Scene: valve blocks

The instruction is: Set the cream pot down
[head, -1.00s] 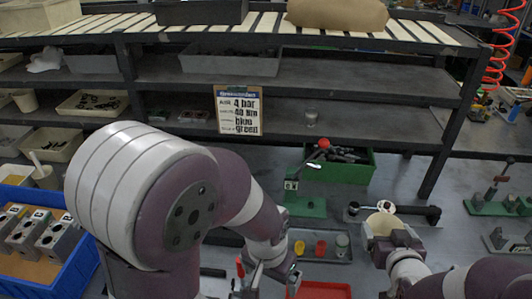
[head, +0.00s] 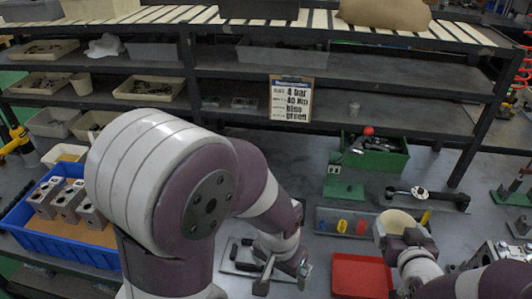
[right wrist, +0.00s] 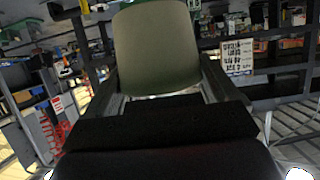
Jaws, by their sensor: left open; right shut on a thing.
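The cream pot (head: 393,222) is held in my right gripper (head: 403,240), in front of the right end of a grey parts tray in the head view. The right wrist view shows the pot's side (right wrist: 157,50) between the two dark fingers (right wrist: 160,92). I cannot tell whether its base touches anything; no support shows directly under it. My left gripper (head: 282,277) is open and empty, low over the bench, left of the red tray (head: 343,290). My left arm hides part of the bench.
The grey tray (head: 325,231) holds red, yellow and grey small parts. A green stand (head: 342,188), a green bin (head: 385,165) and a black fixture (head: 440,200) stand behind. A blue bin (head: 95,250) with valve blocks is at left.

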